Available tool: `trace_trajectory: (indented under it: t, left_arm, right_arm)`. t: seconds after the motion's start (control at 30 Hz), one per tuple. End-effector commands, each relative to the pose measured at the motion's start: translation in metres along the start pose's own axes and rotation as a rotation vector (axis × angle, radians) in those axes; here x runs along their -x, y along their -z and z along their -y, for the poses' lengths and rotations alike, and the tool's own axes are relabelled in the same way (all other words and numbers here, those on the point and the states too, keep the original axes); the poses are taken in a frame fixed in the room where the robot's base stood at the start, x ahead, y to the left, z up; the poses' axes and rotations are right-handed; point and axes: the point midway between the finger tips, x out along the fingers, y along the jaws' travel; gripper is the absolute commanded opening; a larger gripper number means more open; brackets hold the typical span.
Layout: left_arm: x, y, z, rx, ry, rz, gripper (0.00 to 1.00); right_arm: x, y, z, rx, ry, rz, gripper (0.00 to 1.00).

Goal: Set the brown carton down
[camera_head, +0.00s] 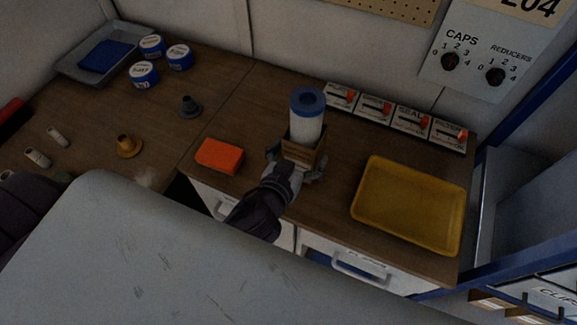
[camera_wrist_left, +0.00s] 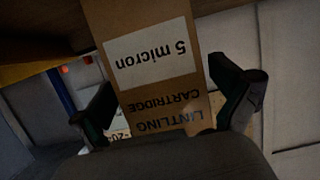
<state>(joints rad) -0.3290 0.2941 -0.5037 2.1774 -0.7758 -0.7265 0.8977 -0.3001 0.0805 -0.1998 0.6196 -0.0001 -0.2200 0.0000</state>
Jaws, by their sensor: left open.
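The brown carton (camera_head: 318,158) stands upright on the wooden worktop, as far as I can tell. A white cartridge (camera_head: 305,128) with a blue end cap (camera_head: 308,99) sticks up out of its top. My left gripper (camera_head: 297,171) is at the carton's near side, low down. In the left wrist view the carton (camera_wrist_left: 150,22) shows a "5 micron" label, upside down. The fingers of my left gripper (camera_wrist_left: 170,108) are spread, one on each side of it, with gaps visible. The carton's base is partly hidden by the gripper. My right gripper is not in view.
A yellow tray (camera_head: 408,202) lies to the right, an orange block (camera_head: 219,155) to the left. Several switch boxes (camera_head: 376,107) line the back wall. Blue-and-white tins (camera_head: 144,75), a grey tray (camera_head: 72,68) and small fittings (camera_head: 129,147) are further left.

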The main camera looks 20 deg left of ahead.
Motion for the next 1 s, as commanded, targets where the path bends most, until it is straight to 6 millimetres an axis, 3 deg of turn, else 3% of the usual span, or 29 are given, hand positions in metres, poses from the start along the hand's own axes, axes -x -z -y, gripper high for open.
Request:
trace_trajectory:
  t: [0.2, 0.43, 0.63, 1.0]
  left_arm:
    - [0.051, -0.002, 0.000, 0.003, 0.000, 0.004, 1.00]
    - [0.087, -0.002, 0.000, 0.002, 0.000, 0.002, 1.00]
    - [0.099, 0.000, 0.000, 0.000, 0.001, -0.001, 1.00]
    - [0.099, 0.001, 0.000, 0.000, 0.001, -0.002, 1.00]
  right_arm:
    - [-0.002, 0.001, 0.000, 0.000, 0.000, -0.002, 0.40]
    - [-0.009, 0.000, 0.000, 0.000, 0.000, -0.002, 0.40]
    - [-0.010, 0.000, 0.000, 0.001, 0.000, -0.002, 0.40]
    - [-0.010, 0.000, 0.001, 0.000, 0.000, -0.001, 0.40]
